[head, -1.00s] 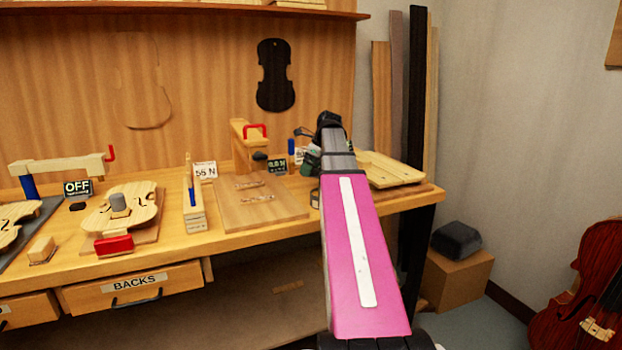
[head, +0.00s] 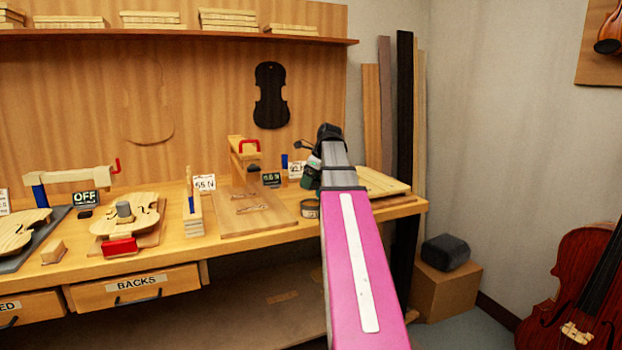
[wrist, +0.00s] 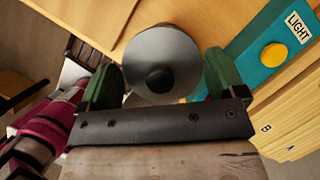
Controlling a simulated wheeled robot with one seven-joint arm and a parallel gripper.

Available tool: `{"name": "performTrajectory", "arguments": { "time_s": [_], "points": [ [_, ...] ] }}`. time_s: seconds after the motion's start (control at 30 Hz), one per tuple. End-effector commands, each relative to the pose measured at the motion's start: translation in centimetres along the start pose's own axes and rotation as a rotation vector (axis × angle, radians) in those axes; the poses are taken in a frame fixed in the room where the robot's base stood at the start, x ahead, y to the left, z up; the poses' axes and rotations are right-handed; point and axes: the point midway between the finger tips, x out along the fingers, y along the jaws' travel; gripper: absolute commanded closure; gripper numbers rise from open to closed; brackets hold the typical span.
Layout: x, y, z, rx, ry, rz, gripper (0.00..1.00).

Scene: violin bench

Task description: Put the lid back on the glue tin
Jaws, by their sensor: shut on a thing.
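The glue tin (head: 310,208) is a small, dark, round tin on the bench, right of the wooden board and just left of my arm in the head view. Its top is too small to make out. My gripper (wrist: 160,82) has green finger pads and is shut on the lid, a grey disc (wrist: 150,55) with a black knob in its middle. In the head view my gripper (head: 314,170) is partly hidden behind my own arm, up and slightly right of the tin, and the lid cannot be made out. The tin is not seen in the wrist view.
A teal box (wrist: 245,62) with a yellow button and a LIGHT label lies right of the lid in the wrist view. Pale boards (head: 380,184) lie right of my gripper. A wooden board (head: 245,215) and a clamp stand (head: 238,160) are to the left.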

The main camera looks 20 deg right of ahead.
Motion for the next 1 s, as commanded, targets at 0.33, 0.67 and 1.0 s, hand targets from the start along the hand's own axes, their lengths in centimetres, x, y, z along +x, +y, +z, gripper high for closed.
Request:
{"name": "performTrajectory", "arguments": {
  "time_s": [0.33, 0.67, 1.0],
  "points": [
    [2.6, 0.1, -1.1, 0.001, 0.001, 0.001, 0.33],
    [4.8, 0.1, -2.0, 0.0, 0.0, 0.0, 0.33],
    [5.0, 0.0, -2.1, 0.0, 0.0, -0.001, 0.33]
  ]
}}
